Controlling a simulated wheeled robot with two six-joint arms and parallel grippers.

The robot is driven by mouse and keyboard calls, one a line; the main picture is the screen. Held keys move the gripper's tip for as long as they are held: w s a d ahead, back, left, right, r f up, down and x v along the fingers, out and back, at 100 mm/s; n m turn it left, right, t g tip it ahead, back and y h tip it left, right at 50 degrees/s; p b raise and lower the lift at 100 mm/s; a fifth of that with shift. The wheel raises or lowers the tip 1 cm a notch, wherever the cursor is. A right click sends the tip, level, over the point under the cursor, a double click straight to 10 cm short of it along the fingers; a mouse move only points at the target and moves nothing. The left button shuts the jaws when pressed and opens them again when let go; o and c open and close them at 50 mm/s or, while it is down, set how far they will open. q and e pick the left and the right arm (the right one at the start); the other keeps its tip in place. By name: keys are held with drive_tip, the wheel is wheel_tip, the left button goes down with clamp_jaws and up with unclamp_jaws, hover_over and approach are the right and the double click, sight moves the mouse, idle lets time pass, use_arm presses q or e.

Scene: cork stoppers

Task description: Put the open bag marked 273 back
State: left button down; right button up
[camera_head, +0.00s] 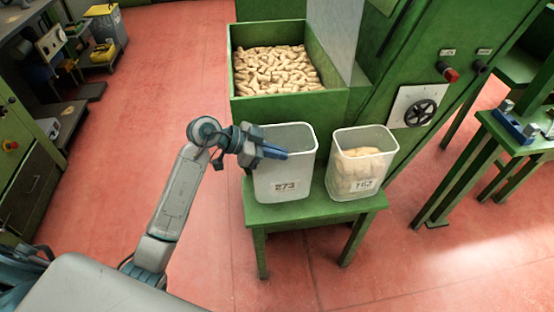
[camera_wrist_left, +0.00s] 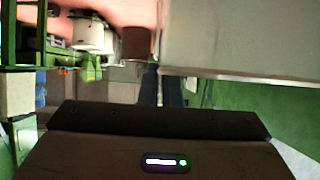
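The container marked 273 (camera_head: 284,180) is an open, whitish, translucent bin rather than a soft bag. It stands upright on a small green table (camera_head: 315,208) and looks empty from above. My left gripper (camera_head: 275,153) is at its upper left rim, with the blue-grey fingers pointing right. In the left wrist view the dark fingers (camera_wrist_left: 160,87) are close together by the corner of a large pale wall (camera_wrist_left: 240,38), which seems to be this bin. I cannot tell whether the rim is between them. My right gripper is not in view.
A similar bin with a number label (camera_head: 362,163), holding corks, stands just right on the same table. A green hopper (camera_head: 292,99) full of corks is behind. A green machine with a black handwheel (camera_head: 420,112) is at right. Red floor (camera_head: 120,150) is clear at left.

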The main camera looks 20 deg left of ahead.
sight(287, 163)
use_arm(q)
wheel_tip(287, 163, down, 3)
drive_tip(key=shift+w+f, duration=0.15)
drive_tip(key=shift+f, duration=0.05)
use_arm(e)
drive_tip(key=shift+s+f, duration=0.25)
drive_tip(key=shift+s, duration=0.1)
use_arm(q)
drive_tip(key=shift+f, duration=0.1)
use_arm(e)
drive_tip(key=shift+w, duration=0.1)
use_arm(q)
drive_tip(key=c, duration=1.6)
unclamp_jaws()
drive_tip(key=shift+f, duration=0.1)
drive_tip(key=shift+c, duration=0.2)
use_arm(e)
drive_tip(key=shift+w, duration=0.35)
